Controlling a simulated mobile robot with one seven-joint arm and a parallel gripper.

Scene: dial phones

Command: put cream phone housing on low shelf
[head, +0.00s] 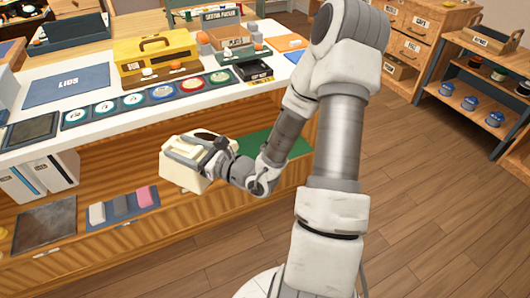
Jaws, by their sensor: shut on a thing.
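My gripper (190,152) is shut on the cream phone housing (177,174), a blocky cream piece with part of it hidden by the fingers. It holds the housing in front of the wooden counter's open lower part. The low shelf (175,218) runs under the white counter top, behind and below the housing. I cannot tell the exact gap between the housing and the shelf.
On the shelf, a dark mat (44,226) and a tray with a pink block (147,196) lie left; a green mat (262,143) lies right, partly behind my arm. White binders (45,173) stand far left. The counter top (60,142) is crowded.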

